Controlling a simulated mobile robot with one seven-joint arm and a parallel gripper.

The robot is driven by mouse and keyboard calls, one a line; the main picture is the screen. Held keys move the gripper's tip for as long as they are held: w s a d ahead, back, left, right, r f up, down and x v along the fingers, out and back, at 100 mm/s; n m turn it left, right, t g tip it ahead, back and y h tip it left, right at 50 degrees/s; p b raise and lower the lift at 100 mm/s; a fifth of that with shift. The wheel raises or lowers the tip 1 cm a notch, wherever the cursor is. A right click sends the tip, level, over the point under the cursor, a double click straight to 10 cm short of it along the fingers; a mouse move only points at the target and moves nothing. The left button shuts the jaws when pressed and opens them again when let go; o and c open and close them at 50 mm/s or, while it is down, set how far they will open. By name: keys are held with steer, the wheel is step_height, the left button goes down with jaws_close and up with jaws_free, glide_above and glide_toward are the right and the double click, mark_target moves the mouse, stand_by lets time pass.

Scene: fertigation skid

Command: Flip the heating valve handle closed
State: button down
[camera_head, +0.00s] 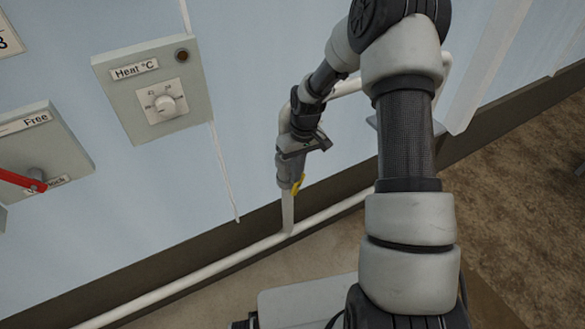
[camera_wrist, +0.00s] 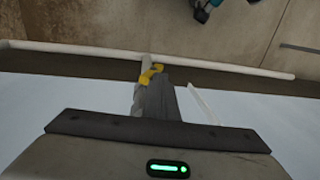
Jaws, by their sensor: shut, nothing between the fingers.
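The yellow valve handle (camera_head: 299,184) shows in the head view on the vertical white pipe by the wall. In the wrist view the yellow handle (camera_wrist: 150,73) is near the picture's middle, at the end of my fingers. My gripper (camera_head: 291,182) points down along the pipe, close beside the handle. In the wrist view my gripper (camera_wrist: 155,85) is shut, with nothing held between its fingers. The fingers hide part of the valve and pipe, and I cannot tell whether they touch the handle.
A white pipe (camera_head: 235,262) runs low along the wall and joins the vertical pipe. A Heat °C panel (camera_head: 140,95) with a dial is on the wall. Left of it is a Free panel (camera_head: 62,150) with a red lever (camera_head: 18,180). Brown floor is open at the right.

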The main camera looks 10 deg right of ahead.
mark_target(301, 183)
steer(key=y, duration=0.1)
steer(key=d+y, duration=0.1)
steer(key=d+g+y, duration=0.1)
steer(key=shift+w+d+f+y, duration=0.15)
steer(key=shift+w+f+y, duration=0.15)
steer(key=shift+w, duration=0.05)
steer(key=y+b, duration=0.2)
steer(key=d+f+g+y+b, duration=0.1)
steer(key=y+b, duration=0.1)
steer(key=w+d+f+g+y+b, duration=0.1)
steer(key=b, duration=0.1)
steer(key=shift+d+y, duration=0.25)
steer(key=shift+y, duration=0.15)
steer(key=shift+d+f+b, duration=0.15)
steer(key=shift+d+b, duration=0.15)
steer(key=shift+b, duration=0.65)
steer(key=shift+d+f+b, duration=0.3)
steer(key=shift+d+b, duration=0.05)
steer(key=shift+b, duration=0.05)
steer(key=shift+r, duration=0.1)
